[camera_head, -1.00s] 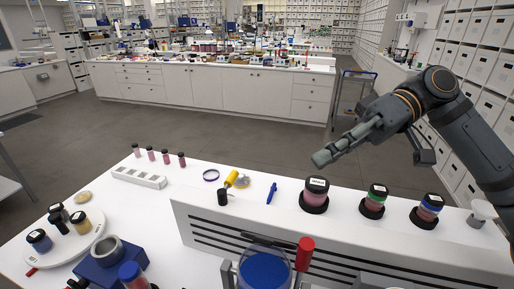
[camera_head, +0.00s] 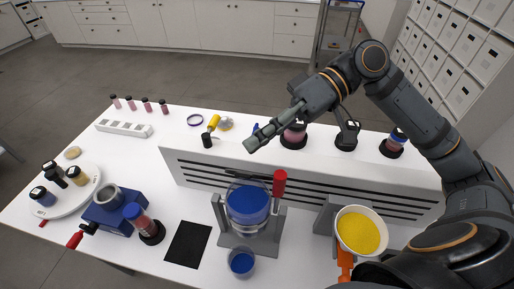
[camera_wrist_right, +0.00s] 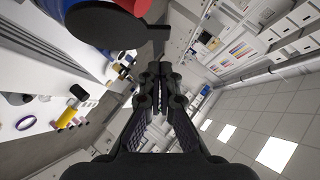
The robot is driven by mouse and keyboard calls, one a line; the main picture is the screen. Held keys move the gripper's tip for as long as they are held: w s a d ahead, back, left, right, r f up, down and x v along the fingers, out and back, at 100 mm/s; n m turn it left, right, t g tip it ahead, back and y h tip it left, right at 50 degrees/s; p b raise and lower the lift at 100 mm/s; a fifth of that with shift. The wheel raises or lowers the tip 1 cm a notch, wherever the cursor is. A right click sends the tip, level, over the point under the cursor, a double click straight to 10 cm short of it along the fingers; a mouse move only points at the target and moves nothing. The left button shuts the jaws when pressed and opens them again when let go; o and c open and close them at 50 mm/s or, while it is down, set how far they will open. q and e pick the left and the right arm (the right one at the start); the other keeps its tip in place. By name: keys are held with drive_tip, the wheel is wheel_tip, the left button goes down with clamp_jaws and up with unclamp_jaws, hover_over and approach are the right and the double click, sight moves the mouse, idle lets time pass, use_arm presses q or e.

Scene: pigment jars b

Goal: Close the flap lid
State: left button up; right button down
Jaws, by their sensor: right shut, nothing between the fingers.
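A clear container of blue powder (camera_head: 247,205) stands in a grey stand (camera_head: 221,212) with a red handle (camera_head: 279,183), in front of the slotted white panel. I cannot make out a separate flap lid for certain. My right gripper (camera_head: 250,146) reaches in from the right, shut and empty, its tip behind and above the blue container and apart from it. In the wrist view the shut fingers (camera_wrist_right: 156,70) point away from me, and a black disc (camera_wrist_right: 103,22) lies close by at the upper left; I cannot tell what it belongs to. My left gripper is not in view.
Lidded jars stand along the back, including a pink one (camera_head: 294,138) partly behind my right gripper. A small blue cup (camera_head: 242,263), black mat (camera_head: 188,244) and blue mill (camera_head: 105,215) are in front and left.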

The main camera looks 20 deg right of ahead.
sight(248, 175)
drive_tip(key=shift+s+a+f+b, duration=0.35)
drive_tip(key=shift+s+f+b, duration=0.3)
drive_tip(key=shift+f, duration=0.2)
drive_tip(key=shift+s+a+f, duration=0.15)
drive_tip(key=shift+s+a, duration=0.15)
drive_tip(key=shift+s, duration=0.1)
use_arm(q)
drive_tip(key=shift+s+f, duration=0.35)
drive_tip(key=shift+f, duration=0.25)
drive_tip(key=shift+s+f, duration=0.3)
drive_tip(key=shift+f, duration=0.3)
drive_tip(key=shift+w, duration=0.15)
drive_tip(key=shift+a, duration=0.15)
